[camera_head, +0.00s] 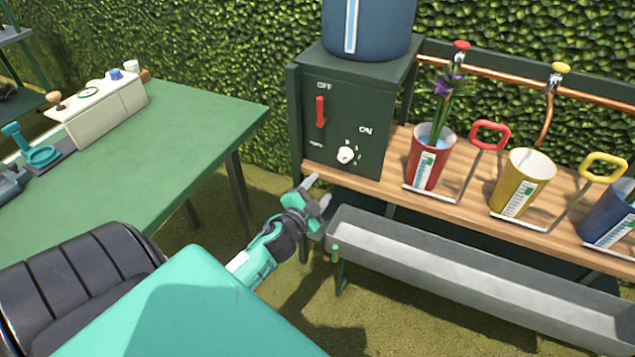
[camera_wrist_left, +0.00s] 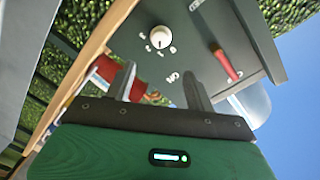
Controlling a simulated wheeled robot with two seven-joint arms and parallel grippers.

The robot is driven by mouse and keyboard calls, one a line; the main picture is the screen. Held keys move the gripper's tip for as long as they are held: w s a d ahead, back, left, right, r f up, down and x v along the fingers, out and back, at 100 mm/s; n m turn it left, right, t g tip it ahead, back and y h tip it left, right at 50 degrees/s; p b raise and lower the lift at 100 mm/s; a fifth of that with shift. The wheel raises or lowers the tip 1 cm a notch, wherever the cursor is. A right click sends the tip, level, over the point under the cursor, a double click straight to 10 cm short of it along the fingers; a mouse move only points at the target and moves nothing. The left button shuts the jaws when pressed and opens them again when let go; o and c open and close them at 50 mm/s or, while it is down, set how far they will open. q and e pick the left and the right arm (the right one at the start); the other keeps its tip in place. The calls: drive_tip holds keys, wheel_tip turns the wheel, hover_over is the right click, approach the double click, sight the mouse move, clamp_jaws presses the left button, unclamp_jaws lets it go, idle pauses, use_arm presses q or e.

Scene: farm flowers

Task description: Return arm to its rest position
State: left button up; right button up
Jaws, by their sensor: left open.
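My left gripper (camera_head: 318,193) is in the middle of the head view, in front of the dark green control box (camera_head: 350,125). It is open and empty, with its two fingers apart. In the left wrist view my left gripper (camera_wrist_left: 160,85) points toward the box face, with the white knob (camera_wrist_left: 160,37) and the red lever (camera_wrist_left: 226,65) beyond its fingers. The fingers appear apart from the box. In the head view the red lever (camera_head: 320,111) is on the OFF/ON panel and the white knob (camera_head: 346,155) is below it. My right gripper is not in view.
A wooden shelf (camera_head: 470,205) holds a red bucket (camera_head: 424,165) with purple flowers, a yellow bucket (camera_head: 518,185) and a blue bucket (camera_head: 612,222). A grey trough (camera_head: 480,285) is below. A green table (camera_head: 170,150) stands at left. A blue tank (camera_head: 385,28) tops the box.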

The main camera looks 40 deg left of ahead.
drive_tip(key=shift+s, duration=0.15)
